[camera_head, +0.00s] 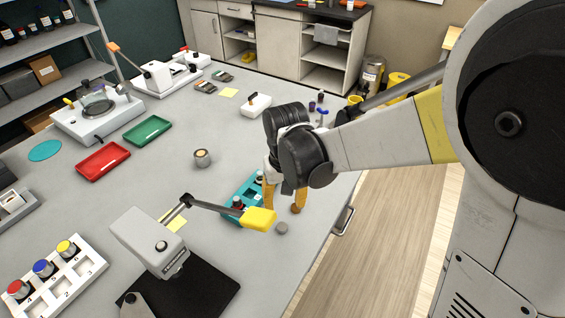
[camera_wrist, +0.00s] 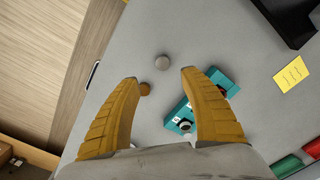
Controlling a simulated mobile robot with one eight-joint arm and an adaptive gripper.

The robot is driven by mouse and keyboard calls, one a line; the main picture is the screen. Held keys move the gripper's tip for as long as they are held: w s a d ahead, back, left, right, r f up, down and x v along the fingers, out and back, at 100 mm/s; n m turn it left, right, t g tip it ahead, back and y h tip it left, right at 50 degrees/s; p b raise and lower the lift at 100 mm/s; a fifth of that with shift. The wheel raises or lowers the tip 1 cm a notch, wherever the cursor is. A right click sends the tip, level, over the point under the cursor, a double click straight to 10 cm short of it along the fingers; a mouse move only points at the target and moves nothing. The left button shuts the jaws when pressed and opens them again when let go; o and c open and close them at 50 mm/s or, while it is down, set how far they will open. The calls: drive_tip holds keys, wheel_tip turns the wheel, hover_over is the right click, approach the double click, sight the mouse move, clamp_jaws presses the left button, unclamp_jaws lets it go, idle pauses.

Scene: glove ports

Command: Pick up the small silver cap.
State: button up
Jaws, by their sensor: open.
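The small silver cap (camera_head: 281,228) is a grey disc lying on the table near its right edge, just right of the yellow-ended lever. It also shows in the wrist view (camera_wrist: 162,62), a little beyond the gap between my fingertips. My gripper (camera_head: 284,198) is open and empty above the table, with its yellow fingers pointing down. In the wrist view my gripper (camera_wrist: 159,77) has its fingers spread on either side of the view. A copper-brown cap (camera_wrist: 145,88) lies close to the left fingertip, nearer than the silver cap.
A teal rack (camera_wrist: 222,82) with dark-topped vials stands beside the right finger. The yellow-ended lever (camera_head: 258,218) reaches over the table close to the silver cap. A table-edge handle (camera_head: 343,221) is at the right.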

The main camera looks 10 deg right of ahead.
drive_tip(key=b, duration=0.2)
hover_over(282, 227)
drive_tip(key=f, duration=0.5)
drive_tip(key=shift+d+f, duration=0.25)
drive_tip(key=shift+f, duration=0.1)
drive_tip(key=f+b, duration=0.2)
drive_tip(key=f, duration=0.3)
drive_tip(key=shift+a+f, duration=0.2)
drive_tip(key=c, duration=0.8)
